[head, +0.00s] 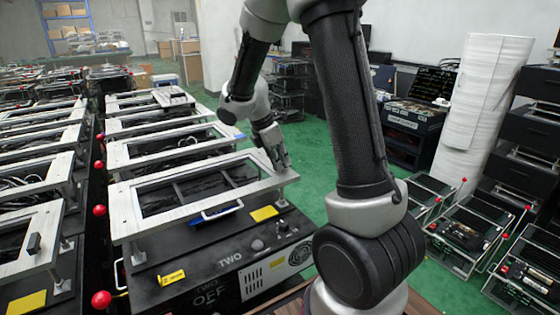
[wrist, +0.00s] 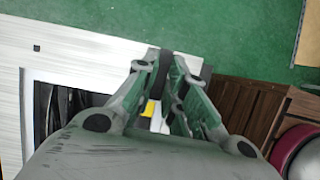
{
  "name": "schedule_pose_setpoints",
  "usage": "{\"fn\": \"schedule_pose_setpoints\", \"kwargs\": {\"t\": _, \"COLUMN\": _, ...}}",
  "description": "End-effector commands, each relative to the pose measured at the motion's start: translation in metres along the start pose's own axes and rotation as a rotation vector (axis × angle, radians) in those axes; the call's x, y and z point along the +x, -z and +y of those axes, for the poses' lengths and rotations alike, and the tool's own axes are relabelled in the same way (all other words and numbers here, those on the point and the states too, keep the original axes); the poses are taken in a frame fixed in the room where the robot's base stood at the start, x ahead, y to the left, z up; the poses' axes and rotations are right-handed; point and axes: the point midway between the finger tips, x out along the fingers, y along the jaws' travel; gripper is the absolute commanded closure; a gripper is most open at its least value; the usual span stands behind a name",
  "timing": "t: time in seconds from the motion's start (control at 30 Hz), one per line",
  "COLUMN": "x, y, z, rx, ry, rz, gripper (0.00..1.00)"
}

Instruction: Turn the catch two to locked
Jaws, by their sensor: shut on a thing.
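The fixture marked TWO (head: 230,258) is a black box with a pale metal frame (head: 125,215) raised above it. My gripper (head: 281,166) is at the right end of that frame, low over its corner. In the wrist view my gripper (wrist: 166,68) has its fingers closed together at the edge of the pale frame (wrist: 85,50). They are shut on a small dark piece, which I take to be catch two. It is mostly hidden by the fingers, so its angle and whether it sits at locked cannot be told.
A neighbouring frame at left carries a small black catch (head: 34,243). Red balls (head: 101,299) stand along the gap between the rows. Green floor (head: 320,170) lies open behind my arm. A brown wooden surface (wrist: 250,110) is at right in the wrist view.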

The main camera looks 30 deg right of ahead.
Motion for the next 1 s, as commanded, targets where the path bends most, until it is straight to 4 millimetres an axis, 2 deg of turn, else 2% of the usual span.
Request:
{"fn": "schedule_pose_setpoints", "kwargs": {"t": 0.27, "x": 0.0001, "y": 0.0001, "z": 0.0023, "rx": 0.169, "ry": 0.070, "rz": 0.000, "gripper": 1.00}}
{"fn": "schedule_pose_setpoints", "kwargs": {"t": 1.0, "x": 0.0011, "y": -0.0029, "z": 0.0071, "rx": 0.818, "ry": 0.337, "rz": 0.001, "gripper": 1.00}}
